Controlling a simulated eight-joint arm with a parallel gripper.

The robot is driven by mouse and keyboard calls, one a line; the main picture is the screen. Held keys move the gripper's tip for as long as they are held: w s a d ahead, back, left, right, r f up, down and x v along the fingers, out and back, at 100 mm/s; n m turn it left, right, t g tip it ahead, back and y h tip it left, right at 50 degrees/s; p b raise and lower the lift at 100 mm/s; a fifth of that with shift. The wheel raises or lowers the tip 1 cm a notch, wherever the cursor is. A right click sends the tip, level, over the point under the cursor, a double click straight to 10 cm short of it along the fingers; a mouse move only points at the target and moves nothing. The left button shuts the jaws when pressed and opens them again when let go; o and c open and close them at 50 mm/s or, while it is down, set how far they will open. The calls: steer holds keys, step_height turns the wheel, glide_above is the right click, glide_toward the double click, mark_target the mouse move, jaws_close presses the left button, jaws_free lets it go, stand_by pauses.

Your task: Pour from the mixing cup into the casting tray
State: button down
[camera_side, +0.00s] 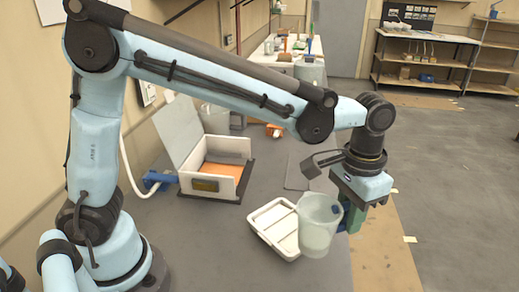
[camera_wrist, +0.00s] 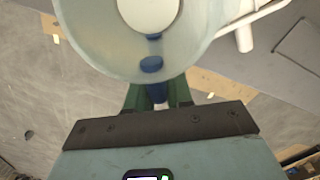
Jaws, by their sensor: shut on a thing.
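The mixing cup (camera_side: 318,226) is translucent and pale. My gripper (camera_side: 350,215) is shut on it by its right side in the side view. The cup looks close to upright and overlaps the right part of the casting tray; the gap between them cannot be told. In the wrist view the cup (camera_wrist: 205,30) fills the top middle, with a round white area inside it and blue fingertips (camera_wrist: 152,64) at its near wall. The casting tray (camera_side: 270,216) is white, shallow and rectangular, on the grey table. Its right part is hidden behind the cup.
A white open-lidded box (camera_side: 215,182) with an orange inside stands behind and left of the tray. A blue clamp-like thing (camera_side: 160,178) with a white hose is beside it. A flat dark grey plate (camera_side: 298,172) lies behind the tray. The table's right edge runs below my gripper.

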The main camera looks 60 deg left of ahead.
steer(key=shift+s+d+r, duration=0.25)
steer(key=shift+d+r, duration=0.35)
steer(key=shift+d, duration=0.35)
steer(key=shift+s+d+r, duration=0.25)
steer(key=shift+d+r, duration=0.35)
steer(key=shift+d, duration=0.35)
steer(key=s+d+m, duration=0.1)
steer(key=s+d, duration=0.2)
steer(key=s, duration=0.4)
steer(key=s+d, duration=0.4)
steer(key=s, duration=0.4)
steer(key=w+a+f, duration=0.1)
steer(key=w+f, duration=0.1)
steer(key=w, duration=0.1)
steer(key=w+a+f, duration=0.2)
steer(key=w+f, duration=0.1)
steer(key=w, duration=0.1)
steer(key=w+a+f, duration=0.1)
steer(key=w+f, duration=0.1)
steer(key=w, duration=0.1)
steer(key=shift+w+a+f, duration=0.15)
steer(key=shift+w+f, duration=0.1)
steer(key=shift+w, duration=0.1)
steer(key=shift+f, duration=1.95)
steer(key=shift+f, duration=0.15)
steer(key=c, duration=1)
jaws_free()
